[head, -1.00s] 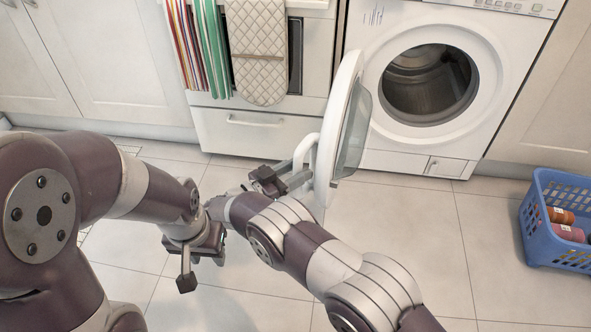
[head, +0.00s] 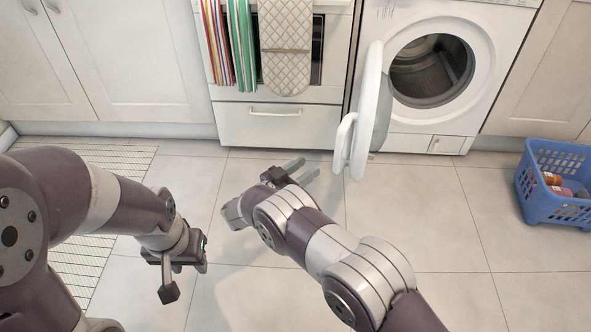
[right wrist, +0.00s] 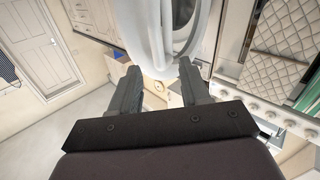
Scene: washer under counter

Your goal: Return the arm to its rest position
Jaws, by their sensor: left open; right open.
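My right gripper (head: 305,167) is open and empty above the floor, left of the washer door (head: 373,105). Its fingers are apart from the door in the head view. In the right wrist view the right gripper (right wrist: 158,85) has its two fingers spread, with the white door (right wrist: 160,30) beyond them. My left gripper (head: 184,278) hangs open and empty over the floor at the left. The door stands swung open to the left of the washer (head: 462,25), with its white handle (head: 345,143) facing left. The drum (head: 430,72) is uncovered and looks empty.
A blue basket (head: 553,208) with several cans or bottles stands on the floor at the right. Towels (head: 286,45) hang above a drawer (head: 278,124). A striped mat (head: 100,155) lies at the left. The floor before the washer is clear.

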